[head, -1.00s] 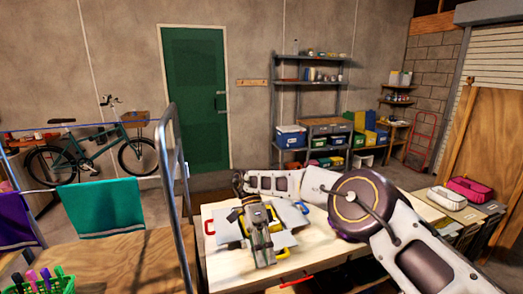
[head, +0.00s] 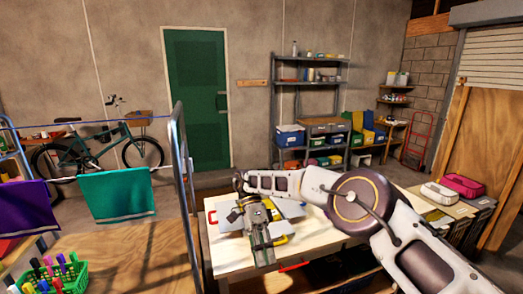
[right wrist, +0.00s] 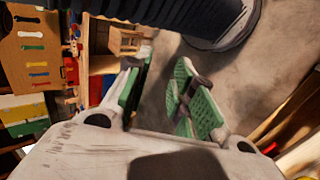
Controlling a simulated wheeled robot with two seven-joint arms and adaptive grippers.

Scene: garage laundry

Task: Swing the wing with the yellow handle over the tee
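The folding board (head: 230,222), with pale grey panels, lies on the light-topped table, largely hidden under my right arm and gripper. A yellow handle (head: 279,240) shows just right of my right gripper (head: 263,252). A red handle (head: 212,217) is at the board's left, and another red bar (head: 294,267) is at the table's front edge. I cannot make out the tee. In the right wrist view my right gripper (right wrist: 160,92) has its green-padded fingers apart, with nothing seen between them. I cannot tell whether it touches the handle. My left gripper is not in view.
A metal rail (head: 183,180) and a drying rack with teal (head: 117,197) and purple (head: 28,208) towels stand left of the table. A green basket of pegs (head: 55,277) is at lower left. White and pink pouches (head: 464,186) lie at the table's right.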

